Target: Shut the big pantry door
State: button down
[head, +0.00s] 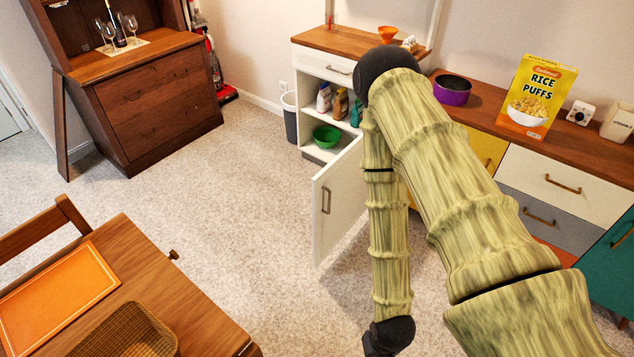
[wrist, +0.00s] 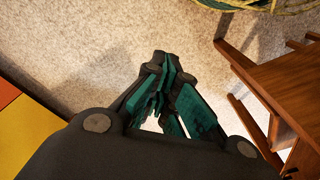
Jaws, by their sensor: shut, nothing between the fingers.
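The big pantry door (head: 338,198) is a white panel with a bronze handle, on the white hutch (head: 325,68). It stands wide open, swung out into the room, and the shelves behind it are exposed. My arm crosses in front of its right part and hides its hinge side. My gripper (wrist: 165,66) is shut and empty over the carpet in the wrist view. In the head view only the dark wrist end of my arm shows at the bottom edge, right of and nearer than the door; the fingertips are out of frame there.
A wooden table (head: 165,262) with an orange board (head: 55,300) and a basket (head: 125,335) stands at lower left; a table also shows right in the wrist view (wrist: 285,85). Colored drawers and a counter with a cereal box (head: 537,97) line the right. Carpet left of the door is clear.

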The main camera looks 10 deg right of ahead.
jog(key=w+a+f+m+t+b, duration=0.1)
jog(key=w+f+m+t+b, duration=0.2)
jog(key=w, duration=0.4)
jog(key=w+f+t+b, duration=0.1)
jog(key=w+f+b, duration=0.2)
jog(key=w+b, duration=0.3)
jog(key=m+t+h+b, duration=0.2)
jog(key=m+t+b, duration=1.2)
jog(key=b, duration=1.1)
send_near(332, 169)
jog(key=w+d+g, duration=0.1)
jog(key=w, duration=0.2)
jog(key=shift+w+a+r+m, duration=0.4)
jog(key=shift+w+r, duration=0.1)
jog(key=shift+w, duration=0.2)
